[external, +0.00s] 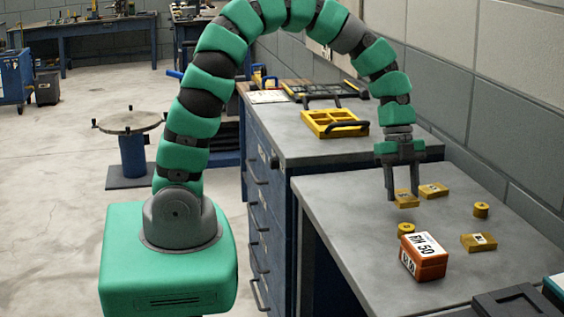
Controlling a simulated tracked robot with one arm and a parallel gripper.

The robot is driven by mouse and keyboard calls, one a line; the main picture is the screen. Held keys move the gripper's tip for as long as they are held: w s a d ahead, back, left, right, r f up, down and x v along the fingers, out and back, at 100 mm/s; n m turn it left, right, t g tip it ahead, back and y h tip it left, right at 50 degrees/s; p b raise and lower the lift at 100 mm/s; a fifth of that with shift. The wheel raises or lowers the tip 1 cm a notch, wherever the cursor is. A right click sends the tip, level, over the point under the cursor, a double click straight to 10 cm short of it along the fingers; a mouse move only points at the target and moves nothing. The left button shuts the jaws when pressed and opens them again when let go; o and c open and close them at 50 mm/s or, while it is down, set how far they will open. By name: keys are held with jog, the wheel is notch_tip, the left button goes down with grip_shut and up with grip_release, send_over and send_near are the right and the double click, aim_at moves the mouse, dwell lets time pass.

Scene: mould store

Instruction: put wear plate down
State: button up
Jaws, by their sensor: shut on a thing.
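My gripper (403,193) points down over the grey table (345,205) on the right. It is shut on a yellow wear plate (405,201), a small flat block between its fingertips. The held plate is at or just above the tabletop; I cannot tell whether it touches. A similar yellow plate (434,190) with a pale label lies just to its right. Another labelled yellow plate (479,242) lies farther right and nearer the camera. The fingers hide part of the held plate.
Two yellow cylinders stand nearby, one at the right (481,210) and one in front (406,230). An orange box (424,264) with white labels stands in front. A yellow tray (334,124) sits on the blue cabinet. A wall (500,130) runs along the right. The table's left part is clear.

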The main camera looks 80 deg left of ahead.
jog(key=s, duration=0.4)
jog(key=s+a+r, duration=0.1)
jog(key=s, duration=0.9)
jog(key=shift+a+r, duration=0.15)
jog(key=shift+r, duration=0.05)
jog(key=shift+w, duration=0.1)
jog(key=w+a+r+n+t+y+p, duration=0.1)
jog(key=w+a+r+n+p, duration=0.2)
jog(key=w+a+n, duration=0.3)
jog(key=w+a+r+n+t+y+p, duration=0.2)
jog(key=w+a+n, duration=0.4)
jog(key=w+a, duration=1)
jog(key=w+a+r+n+t+y+p, duration=0.1)
jog(key=w+a+r+n+p, duration=0.3)
jog(key=w+a, duration=0.7)
jog(key=shift+w+a+n+y+p, duration=0.3)
jog(key=shift+a+n+p, duration=0.8)
jog(key=shift+a, duration=7.15)
jog(key=shift+w+t, duration=0.1)
jog(key=shift+t, duration=0.2)
jog(key=shift+f+p, duration=0.3)
jog(key=shift+f, duration=4.6)
jog(key=shift+f, duration=0.1)
jog(key=o, duration=1.4)
